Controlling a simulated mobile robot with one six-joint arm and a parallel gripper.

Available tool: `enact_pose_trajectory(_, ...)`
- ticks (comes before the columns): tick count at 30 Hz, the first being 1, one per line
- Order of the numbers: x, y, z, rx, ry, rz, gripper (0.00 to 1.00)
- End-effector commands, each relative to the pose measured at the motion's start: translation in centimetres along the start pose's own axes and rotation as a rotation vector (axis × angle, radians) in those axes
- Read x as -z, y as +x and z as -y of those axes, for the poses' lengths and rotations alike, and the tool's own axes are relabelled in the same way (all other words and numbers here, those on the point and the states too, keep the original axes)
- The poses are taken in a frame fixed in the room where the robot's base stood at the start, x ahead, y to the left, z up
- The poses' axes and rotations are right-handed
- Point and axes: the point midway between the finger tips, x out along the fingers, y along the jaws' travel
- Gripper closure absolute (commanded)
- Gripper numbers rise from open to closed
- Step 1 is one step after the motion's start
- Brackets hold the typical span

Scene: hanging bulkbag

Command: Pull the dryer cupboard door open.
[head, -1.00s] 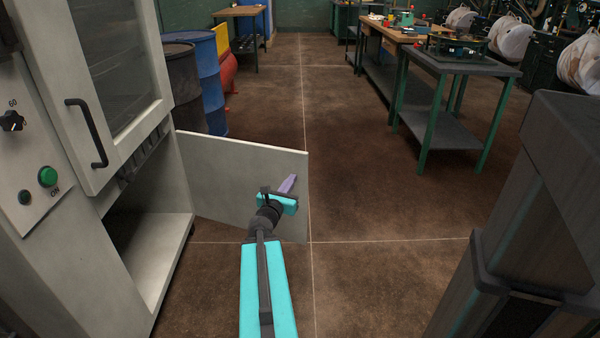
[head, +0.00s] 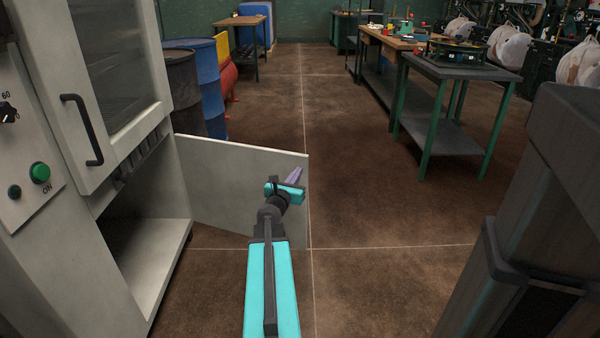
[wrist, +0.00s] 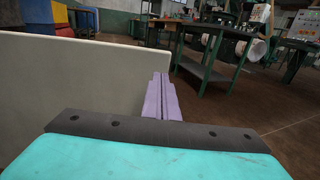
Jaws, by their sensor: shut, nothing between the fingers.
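The dryer (head: 108,128) stands at the left in the head view. Its lower cupboard door (head: 225,170) is swung wide open, and the cupboard (head: 155,240) behind it shows an empty floor. The door's pale panel (wrist: 70,80) also fills the left of the wrist view. My gripper (head: 294,175) is in front of the door near its free edge. Its purple fingers (wrist: 160,97) are shut together with nothing between them. They lie close to the door's free edge; I cannot tell whether they touch it. No handle shows on the visible door face.
The upper glass door (head: 108,70) with a black handle (head: 82,130) is closed. Barrels (head: 183,95) stand behind the dryer. A green-legged table (head: 455,100) is at the right. A dark brown block-like body (head: 560,190) fills the near right. Floor between is clear.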

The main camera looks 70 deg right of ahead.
Motion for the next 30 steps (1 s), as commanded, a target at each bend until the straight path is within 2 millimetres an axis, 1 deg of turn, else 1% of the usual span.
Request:
enact_pose_trajectory(1, 0.1, 0.8, -0.1, 0.001, 0.001, 0.001, 1.00)
enact_pose_trajectory(3, 0.1, 1.4, -0.1, 0.000, 0.001, 0.001, 1.00)
enact_pose_trajectory(10, 0.1, 2.8, -0.1, 0.000, 0.000, 0.000, 1.00)
enact_pose_trajectory(15, 0.0, 3.2, 0.0, 0.000, 0.000, 0.000, 1.00)
enact_pose_trajectory(30, 0.0, 3.4, -0.1, -0.002, 0.000, 0.000, 1.00)
